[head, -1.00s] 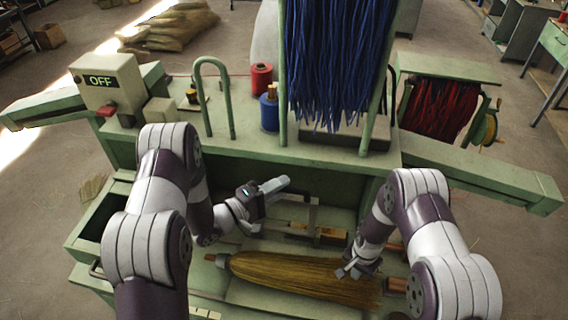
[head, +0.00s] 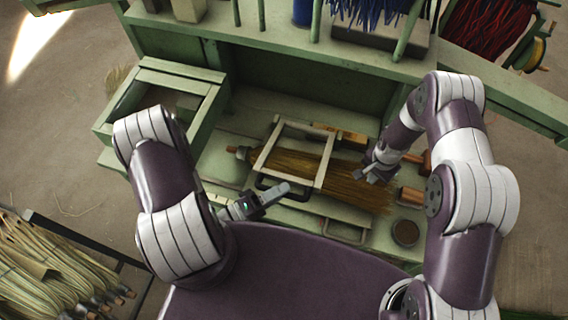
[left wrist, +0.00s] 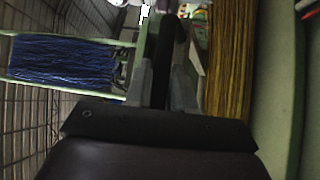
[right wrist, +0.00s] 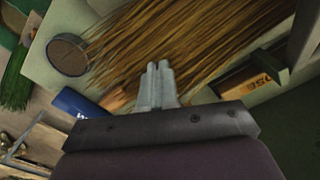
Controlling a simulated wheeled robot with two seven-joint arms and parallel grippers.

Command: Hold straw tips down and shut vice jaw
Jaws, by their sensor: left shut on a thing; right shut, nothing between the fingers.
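The broom's brown straw (head: 345,184) lies on the green bench, tips to the right; it also shows in the right wrist view (right wrist: 190,45) and left wrist view (left wrist: 230,60). The vice jaw, a pale rectangular frame (head: 324,165), lies across the straw. Its black handle (head: 267,186) is on the near side. My left gripper (head: 284,189) is shut on this black handle, seen between the fingers in the left wrist view (left wrist: 166,60). My right gripper (head: 366,173) is shut and empty, its fingertips at the straw near the tips; contact is hard to tell.
A wooden block (right wrist: 250,78) lies beyond the straw. An open green drawer or box (head: 165,88) stands at left. Blue strands (head: 372,10) hang at the back. Straw bundles (head: 45,270) fill a rack lower left.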

